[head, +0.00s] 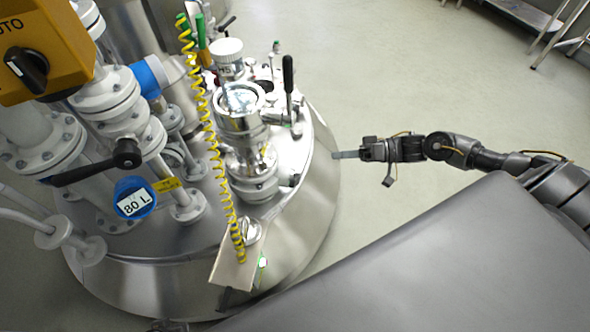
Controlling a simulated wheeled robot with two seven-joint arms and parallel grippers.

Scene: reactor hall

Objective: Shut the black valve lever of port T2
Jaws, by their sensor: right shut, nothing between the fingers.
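A black valve lever (88,171) with a round hub sits on the white flanged piping at the left. It points left and slightly down in the picture. A small yellow tag (167,184) hangs just right of it; its lettering is too small to read surely as T2. A second black lever (288,76) stands upright on the right side of the vessel lid. My right gripper (345,154) is shut and empty, just off the vessel's right side. It is apart from both levers. My left gripper is out of view.
The steel vessel (310,215) fills the left half. A yellow coiled hose (213,140) crosses above its lid. A blue cap marked 80 L (135,198) and an orange switch box (45,45) stand near the left lever.

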